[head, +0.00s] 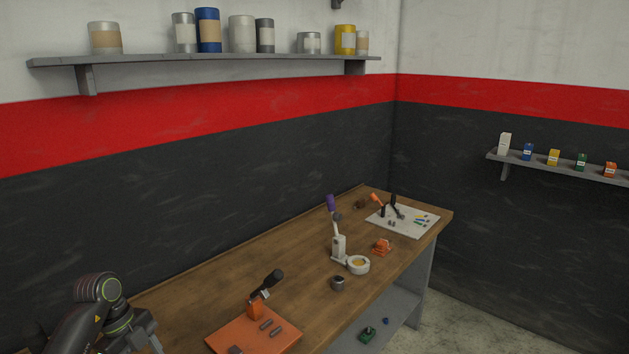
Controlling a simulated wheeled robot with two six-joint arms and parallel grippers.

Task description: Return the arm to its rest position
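My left arm (97,288) comes in at the lower left corner, bent beside the near left end of the workbench. A dark, blocky part at the end of this arm (142,328) may be the gripper. I cannot make out its fingers, nor anything held in it. My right arm and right gripper are not in view.
The wooden workbench (215,279) holds an orange plate (227,336) with a black-handled tool (268,282), a white press (339,247), a white ring-shaped part (358,265), a small metal cup (338,283), an orange part (382,247) and a white board (412,228). Shelves hang on both walls.

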